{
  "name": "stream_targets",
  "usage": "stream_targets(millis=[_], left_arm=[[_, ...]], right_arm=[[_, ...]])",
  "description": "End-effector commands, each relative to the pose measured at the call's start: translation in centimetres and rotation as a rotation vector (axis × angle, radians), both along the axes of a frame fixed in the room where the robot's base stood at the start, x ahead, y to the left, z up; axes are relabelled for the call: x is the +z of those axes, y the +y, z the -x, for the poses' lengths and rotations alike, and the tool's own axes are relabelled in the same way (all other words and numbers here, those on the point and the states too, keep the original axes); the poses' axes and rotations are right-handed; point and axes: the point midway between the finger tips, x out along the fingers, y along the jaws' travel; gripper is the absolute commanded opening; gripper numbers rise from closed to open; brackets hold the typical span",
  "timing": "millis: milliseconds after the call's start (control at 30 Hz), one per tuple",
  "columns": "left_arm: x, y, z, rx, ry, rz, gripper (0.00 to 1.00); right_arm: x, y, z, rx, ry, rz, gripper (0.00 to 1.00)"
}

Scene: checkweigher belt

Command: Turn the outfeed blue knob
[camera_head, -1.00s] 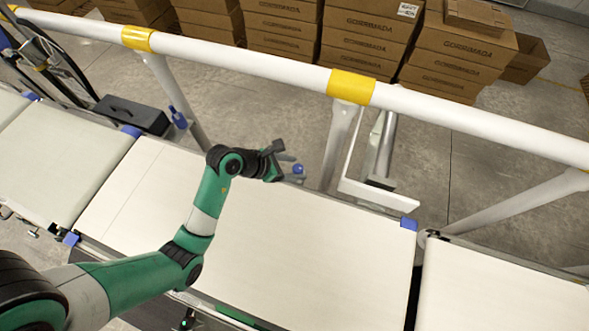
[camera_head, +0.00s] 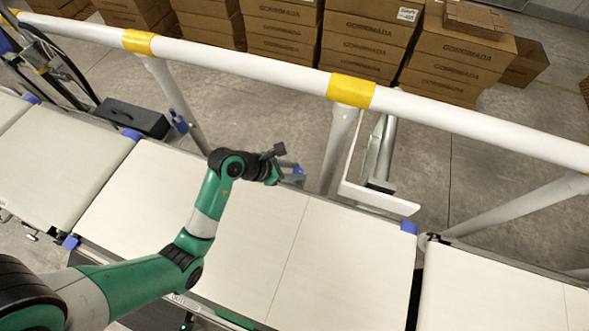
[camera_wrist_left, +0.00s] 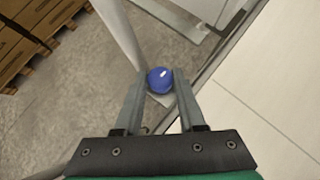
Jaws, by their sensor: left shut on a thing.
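The blue knob (camera_wrist_left: 160,80) is round and sits at the far edge of the middle belt, beside a white frame post. In the left wrist view it lies between the two fingertips of my left gripper (camera_wrist_left: 159,85), which is shut on it. How far the knob is turned cannot be told. My right gripper is in neither view.
The white middle belt (camera_head: 340,260) lies under my left arm and is empty. A white rail (camera_head: 250,65) with yellow bands runs behind it on slanted posts. A white bracket (camera_head: 380,199) stands right of the gripper. Stacked cartons (camera_head: 365,35) stand farther back.

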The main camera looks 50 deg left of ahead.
Motion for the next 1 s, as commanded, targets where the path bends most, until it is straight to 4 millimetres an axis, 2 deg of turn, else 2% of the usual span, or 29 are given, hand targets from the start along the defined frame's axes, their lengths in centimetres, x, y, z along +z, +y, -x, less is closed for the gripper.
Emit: stream_targets(millis=[267, 500, 667, 1000], left_arm=[[0.3, 0.2, -0.1, -0.105, 0.002, 0.002, 0.00], [0.2, 0.5, -0.2, -0.289, 0.002, 0.003, 0.00], [0.0, 0.6, -0.3, -0.429, 0.000, 0.002, 0.00], [-0.2, 0.7, -0.5, -0.668, -0.001, 0.000, 0.00]], right_arm=[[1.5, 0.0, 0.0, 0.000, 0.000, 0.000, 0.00], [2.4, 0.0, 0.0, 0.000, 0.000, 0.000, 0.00], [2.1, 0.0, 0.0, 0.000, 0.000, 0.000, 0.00], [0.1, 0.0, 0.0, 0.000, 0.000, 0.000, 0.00]])
